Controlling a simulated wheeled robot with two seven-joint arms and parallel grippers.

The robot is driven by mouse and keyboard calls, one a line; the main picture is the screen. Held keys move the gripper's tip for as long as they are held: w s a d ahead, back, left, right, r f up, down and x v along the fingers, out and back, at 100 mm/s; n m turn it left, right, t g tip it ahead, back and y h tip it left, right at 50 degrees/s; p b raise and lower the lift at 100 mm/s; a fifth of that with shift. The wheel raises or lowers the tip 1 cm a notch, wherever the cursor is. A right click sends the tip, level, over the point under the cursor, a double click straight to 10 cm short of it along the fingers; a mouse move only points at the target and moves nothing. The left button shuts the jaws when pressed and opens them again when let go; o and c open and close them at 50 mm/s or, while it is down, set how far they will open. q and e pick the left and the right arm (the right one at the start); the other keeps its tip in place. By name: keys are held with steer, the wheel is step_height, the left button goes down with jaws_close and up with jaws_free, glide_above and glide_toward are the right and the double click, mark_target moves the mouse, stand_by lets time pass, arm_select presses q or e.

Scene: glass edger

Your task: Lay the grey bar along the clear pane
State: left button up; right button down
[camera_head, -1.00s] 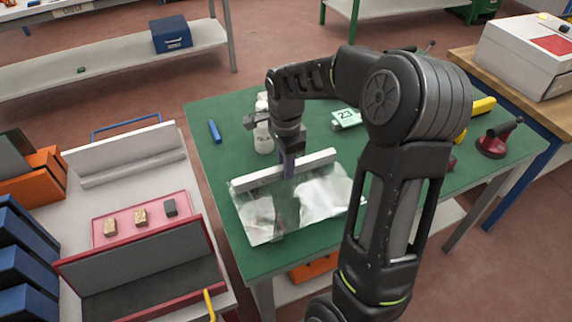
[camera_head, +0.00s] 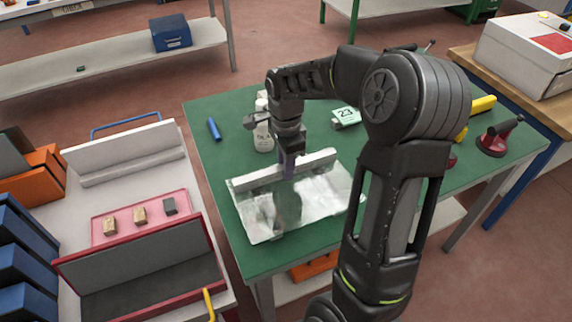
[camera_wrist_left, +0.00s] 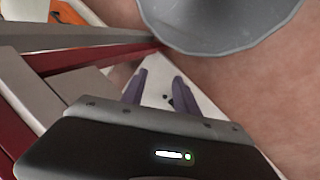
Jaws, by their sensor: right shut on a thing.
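The clear pane (camera_head: 315,205) lies flat on the green table, with bright reflections on it. The light grey bar (camera_head: 255,177) runs along the pane's far edge. My right gripper (camera_head: 289,172) points down and is shut on the bar near its middle. The bar is at or just above the pane; I cannot tell whether they touch. My left gripper (camera_wrist_left: 160,78) shows only in the left wrist view, its two purple fingers apart with nothing between them.
A white bottle (camera_head: 263,130) stands just behind my right gripper. A blue cylinder (camera_head: 214,129) and a card marked 23 (camera_head: 346,116) lie on the table. A red-based tool (camera_head: 495,140) is at the right. A pink tray with small blocks (camera_head: 125,226) lies at the left.

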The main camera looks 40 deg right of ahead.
steer(key=c, duration=1.2)
jaws_free()
step_height(320, 180, up, 8)
steer(key=shift+f, duration=0.1)
